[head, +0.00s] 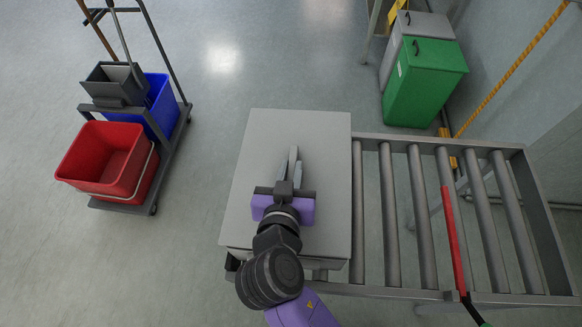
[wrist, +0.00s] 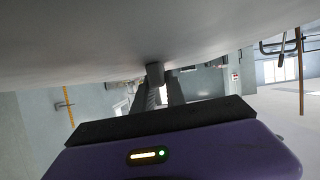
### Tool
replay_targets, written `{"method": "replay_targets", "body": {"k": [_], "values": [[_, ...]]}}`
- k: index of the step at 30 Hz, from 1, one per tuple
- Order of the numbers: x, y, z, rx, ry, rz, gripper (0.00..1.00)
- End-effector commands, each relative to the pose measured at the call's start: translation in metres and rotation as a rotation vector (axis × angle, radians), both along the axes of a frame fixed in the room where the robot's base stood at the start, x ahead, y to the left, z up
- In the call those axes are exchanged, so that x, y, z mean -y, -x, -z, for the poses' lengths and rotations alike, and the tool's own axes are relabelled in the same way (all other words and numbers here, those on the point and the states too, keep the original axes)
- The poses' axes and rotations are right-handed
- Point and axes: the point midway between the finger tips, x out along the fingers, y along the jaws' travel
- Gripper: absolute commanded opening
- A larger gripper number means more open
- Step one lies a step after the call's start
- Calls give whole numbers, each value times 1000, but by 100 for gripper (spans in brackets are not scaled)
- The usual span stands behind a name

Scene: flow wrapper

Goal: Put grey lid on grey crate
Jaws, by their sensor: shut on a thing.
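The grey lid (head: 320,135) is a broad flat panel over the left end of the roller conveyor in the head view. My gripper (head: 291,170) is over its middle, shut on the lid's upright grey handle. In the wrist view the handle (wrist: 155,73) stands between the fingers, against the lid's wide grey face (wrist: 75,50). The grey crate cannot be made out clearly; whatever is under the lid is mostly hidden. I cannot tell whether the lid rests on something or hangs just above it.
The roller conveyor (head: 424,230) runs right from the lid, with a red bar (head: 454,240) across it. Green (head: 424,85) and grey (head: 425,25) bins stand behind. A cleaning cart with a red bucket (head: 105,160) is at left. Open floor lies between cart and lid.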

Motion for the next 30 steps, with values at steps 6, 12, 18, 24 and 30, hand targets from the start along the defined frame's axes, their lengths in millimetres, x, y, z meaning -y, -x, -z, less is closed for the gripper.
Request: {"method": "replay_targets", "body": {"k": [6,12,18,24,30], "values": [[0,0,-1,2,-1,0,0],[0,0,0,2,-1,0,0],[0,0,3,2,0,0,0],[1,0,10,2,0,0,0],[1,0,17,2,-1,0,0]]}}
